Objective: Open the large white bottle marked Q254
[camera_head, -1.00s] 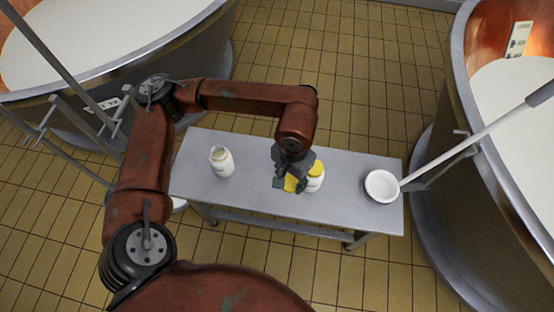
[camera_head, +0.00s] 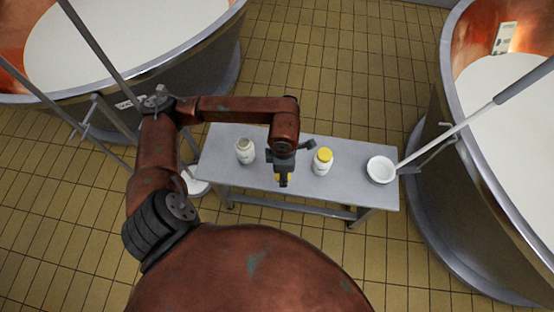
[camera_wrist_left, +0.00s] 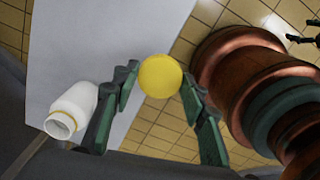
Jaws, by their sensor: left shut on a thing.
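A white bottle (camera_head: 245,152) with no lid stands on the left part of the grey bench. Its open mouth shows in the left wrist view (camera_wrist_left: 74,108). A second white bottle (camera_head: 322,163) with a yellow lid stands further right on the bench. The labels are too small to read, so I cannot tell which is Q254. My left gripper (camera_head: 283,180) is between the two bottles, apart from both. It is shut on a yellow lid (camera_wrist_left: 160,76), which shows between its fingertips in the left wrist view.
The grey bench (camera_head: 225,172) also carries a white round dish (camera_head: 381,170) at its right end. A long white handle (camera_head: 450,130) slants up from there over the right copper vat (camera_head: 450,40). Another vat (camera_head: 200,40) stands at the left. Tiled floor lies around.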

